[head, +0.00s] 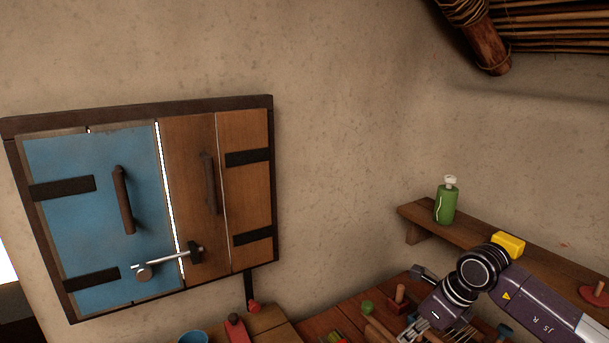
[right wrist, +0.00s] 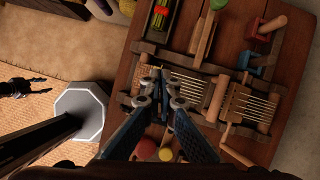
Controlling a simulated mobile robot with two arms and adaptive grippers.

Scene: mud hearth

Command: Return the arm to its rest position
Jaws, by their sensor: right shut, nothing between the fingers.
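My right arm (head: 520,300) comes in from the lower right of the head view, bent at a black wrist joint above the wooden table. In the right wrist view my right gripper (right wrist: 160,72) is shut and empty, with its fingertips close together over the wooden table (right wrist: 213,45). I cannot tell how far the fingertips are above the tabletop.
A blue and brown wall cabinet (head: 190,130) with a metal latch is at left. A green bottle (head: 446,205) and a yellow block (head: 508,244) are by the wall shelf (head: 425,214). Wooden frames with tines (right wrist: 245,103) lie on the table; an octagonal base (right wrist: 83,108) stands left.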

